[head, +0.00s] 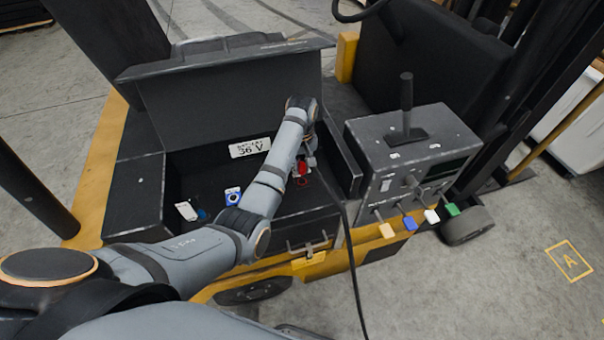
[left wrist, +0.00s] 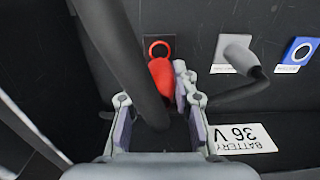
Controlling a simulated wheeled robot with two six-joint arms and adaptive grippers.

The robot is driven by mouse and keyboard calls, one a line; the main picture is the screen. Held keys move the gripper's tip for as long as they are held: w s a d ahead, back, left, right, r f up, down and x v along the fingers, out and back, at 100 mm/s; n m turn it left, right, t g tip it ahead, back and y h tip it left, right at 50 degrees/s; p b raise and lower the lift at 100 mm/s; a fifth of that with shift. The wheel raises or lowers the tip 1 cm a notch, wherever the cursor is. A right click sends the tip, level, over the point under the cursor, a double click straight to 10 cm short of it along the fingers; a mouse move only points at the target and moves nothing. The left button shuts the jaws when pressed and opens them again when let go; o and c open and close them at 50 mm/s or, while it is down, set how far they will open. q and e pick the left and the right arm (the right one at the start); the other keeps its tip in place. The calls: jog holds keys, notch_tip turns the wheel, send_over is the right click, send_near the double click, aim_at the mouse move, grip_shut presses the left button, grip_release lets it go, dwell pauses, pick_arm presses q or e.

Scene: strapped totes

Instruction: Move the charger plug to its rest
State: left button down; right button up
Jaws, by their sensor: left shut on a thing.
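The charger plug (left wrist: 160,78) looks red with a dark cable, and points at a red ring (left wrist: 158,46) on a dark square plate. I cannot tell whether it touches the ring. My left gripper (left wrist: 157,108) is shut on the plug's dark rear part; the cable bends away to the upper left. In the head view the red plug (head: 302,168) is at the right side of the open battery box (head: 160,190), with my left gripper (head: 307,148) just above it. I cannot tell which fitting is the rest. My right gripper is not in view.
A grey fitting with a dark bent part (left wrist: 237,55) and a blue ringed plate (left wrist: 298,50) are right of the plug. A grey control box (head: 415,150) with levers stands right. The cable (head: 352,270) hangs over the front.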

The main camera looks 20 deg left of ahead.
aim_at(302, 156)
pick_arm(q)
jog(key=shift+r, duration=0.6)
jog(key=shift+r, duration=3)
jog(key=shift+f, duration=0.1)
